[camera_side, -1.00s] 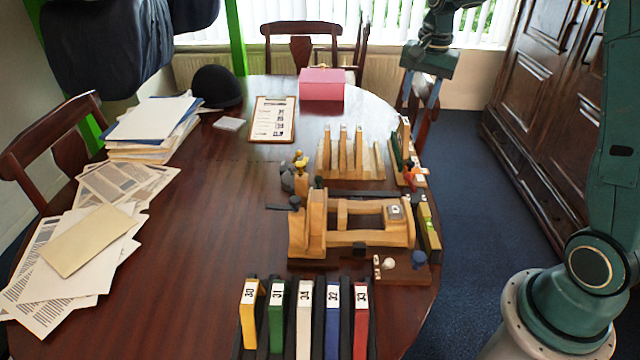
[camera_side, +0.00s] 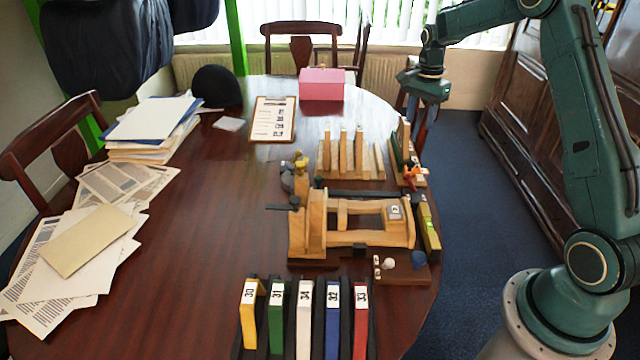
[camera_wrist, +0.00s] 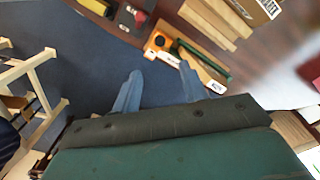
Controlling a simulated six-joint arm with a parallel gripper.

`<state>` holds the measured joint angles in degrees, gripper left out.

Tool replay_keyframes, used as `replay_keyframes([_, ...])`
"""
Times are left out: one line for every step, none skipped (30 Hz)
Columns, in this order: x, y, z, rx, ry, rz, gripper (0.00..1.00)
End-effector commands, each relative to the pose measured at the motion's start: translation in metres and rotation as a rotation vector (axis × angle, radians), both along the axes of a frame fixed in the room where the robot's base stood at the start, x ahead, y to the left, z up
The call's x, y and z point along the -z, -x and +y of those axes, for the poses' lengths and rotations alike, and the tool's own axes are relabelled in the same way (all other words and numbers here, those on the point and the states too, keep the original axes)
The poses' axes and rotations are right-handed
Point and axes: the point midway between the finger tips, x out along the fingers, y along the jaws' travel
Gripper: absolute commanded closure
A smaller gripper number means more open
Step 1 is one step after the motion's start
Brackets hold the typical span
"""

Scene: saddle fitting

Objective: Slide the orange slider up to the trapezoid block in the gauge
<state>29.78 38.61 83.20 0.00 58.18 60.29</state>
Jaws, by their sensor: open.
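A small orange part (camera_side: 412,172), which looks like the slider, sits at the near end of a wooden fixture with a green bar (camera_side: 394,148) at the table's right edge. The fixture looks like the gauge. In the wrist view the orange part (camera_wrist: 158,42) has a dark round spot, and the green bar (camera_wrist: 205,61) lies right of it. I cannot make out the trapezoid block for certain. My gripper (camera_side: 420,118) is open and empty, in the air behind the fixture in the side view. Its fingers (camera_wrist: 160,74) point toward the fixture in the wrist view, apart from it.
A large wooden vise-like fixture (camera_side: 330,238) stands in front. A stepped wooden rack (camera_side: 350,172) stands left of the green-bar fixture. Numbered coloured holders (camera_side: 305,315) line the near edge. A pink box (camera_side: 322,84) and chairs are at the back.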

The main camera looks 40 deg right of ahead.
Motion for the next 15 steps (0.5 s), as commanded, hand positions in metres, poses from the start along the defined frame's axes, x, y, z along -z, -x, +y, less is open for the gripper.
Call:
replay_keyframes([0.003,0.000,0.000,0.000,-0.001,0.002,0.57])
replay_keyframes([0.005,0.000,0.000,-0.001,-0.001,0.002,0.57])
replay_keyframes([0.009,0.000,0.000,-0.001,-0.001,0.002,0.57])
replay_keyframes([0.012,0.000,0.000,-0.001,-0.001,0.003,0.57])
replay_keyframes([0.015,0.001,0.000,-0.001,-0.002,0.003,0.57])
replay_keyframes([0.019,0.001,0.001,-0.001,-0.002,0.003,0.57])
replay_keyframes([0.022,0.001,0.000,-0.001,-0.001,0.003,0.57])
replay_keyframes([0.026,0.001,0.001,-0.001,-0.002,0.003,0.57])
replay_keyframes([0.032,0.001,0.001,-0.001,-0.002,0.003,0.57])
replay_keyframes([0.036,0.000,0.000,-0.001,-0.002,0.003,0.57])
replay_keyframes([0.041,0.001,0.001,-0.001,-0.002,0.004,0.57])
replay_keyframes([0.047,0.001,0.001,-0.001,-0.002,0.004,0.57])
replay_keyframes([0.051,0.001,0.001,-0.001,-0.002,0.003,0.57])
replay_keyframes([0.056,0.001,0.001,-0.001,-0.002,0.004,0.57])
replay_keyframes([0.062,0.001,0.001,-0.001,-0.002,0.004,0.57])
